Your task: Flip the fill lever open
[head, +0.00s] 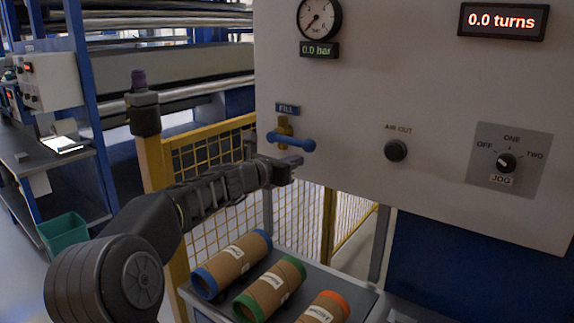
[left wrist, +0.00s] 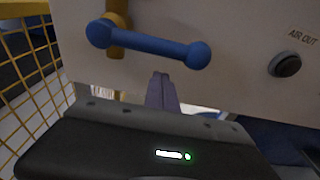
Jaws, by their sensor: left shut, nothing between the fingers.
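The blue fill lever (head: 291,141) sits on a brass valve (head: 285,126) under the FILL label (head: 287,109) on the pale panel. It lies nearly level, with a round knob at each end. It also shows large in the left wrist view (left wrist: 150,43). My left gripper (head: 296,160) is shut and empty, just below the lever's right end in the head view. In the left wrist view its fingertips (left wrist: 161,78) point up at the panel, below the lever's bar. I cannot tell if they touch it. My right gripper is not in view.
The pressure gauge (head: 320,18) is above, with a 0.0 bar display (head: 319,50). The AIR OUT button (head: 396,151) and JOG knob (head: 506,162) are to the right. Several cardboard rolls (head: 270,288) lie on a tray below. A yellow fence (head: 208,150) stands at left.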

